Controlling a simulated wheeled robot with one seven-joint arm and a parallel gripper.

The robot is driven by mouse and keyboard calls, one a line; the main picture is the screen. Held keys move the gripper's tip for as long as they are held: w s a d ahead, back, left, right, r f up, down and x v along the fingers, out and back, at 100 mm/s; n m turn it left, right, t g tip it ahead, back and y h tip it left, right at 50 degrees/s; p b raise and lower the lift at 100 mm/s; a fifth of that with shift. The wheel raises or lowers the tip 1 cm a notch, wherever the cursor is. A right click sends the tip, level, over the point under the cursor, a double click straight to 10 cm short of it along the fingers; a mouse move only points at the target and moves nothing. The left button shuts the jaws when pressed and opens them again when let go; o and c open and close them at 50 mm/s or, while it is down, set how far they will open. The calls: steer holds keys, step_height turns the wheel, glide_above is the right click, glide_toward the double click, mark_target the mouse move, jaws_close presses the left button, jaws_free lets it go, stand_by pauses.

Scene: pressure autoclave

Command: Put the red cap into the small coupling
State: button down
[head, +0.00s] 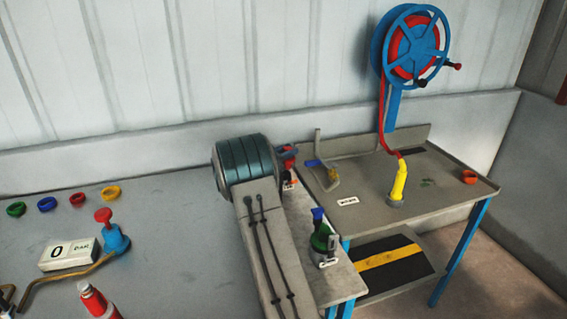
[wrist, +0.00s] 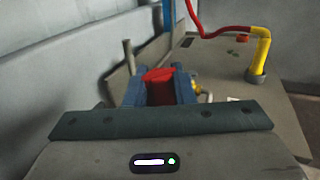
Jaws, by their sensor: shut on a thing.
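My gripper (head: 288,158) is shut on the red cap (wrist: 158,84), which sits between its two blue fingers in the wrist view. In the head view the red cap (head: 287,149) shows at the right of my dark wrist, near the workbench's left edge. A brass-coloured fitting (wrist: 196,88) shows just right of the fingers in the wrist view, partly hidden by them. I cannot tell whether this is the small coupling, or whether the cap touches it. A green fitting with a blue top (head: 320,236) stands nearer on the bench, beside a small label.
The grey workbench (head: 428,184) carries a yellow nozzle (head: 398,183) on a red hose, an orange-red ring (head: 469,176) and a bent bracket with a blue handle (head: 322,166). A blue hose reel (head: 411,45) stands behind. Coloured rings lie on the left table (head: 180,230).

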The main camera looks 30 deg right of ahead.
steer(key=shift+w+a+f, duration=0.3)
steer(key=shift+w+f, duration=0.1)
step_height(320, 180, down, 4)
steer(key=shift+r, duration=0.1)
steer(key=c, duration=1.2)
jaws_free()
steer(key=shift+c, duration=0.2)
steer(key=shift+a, duration=0.15)
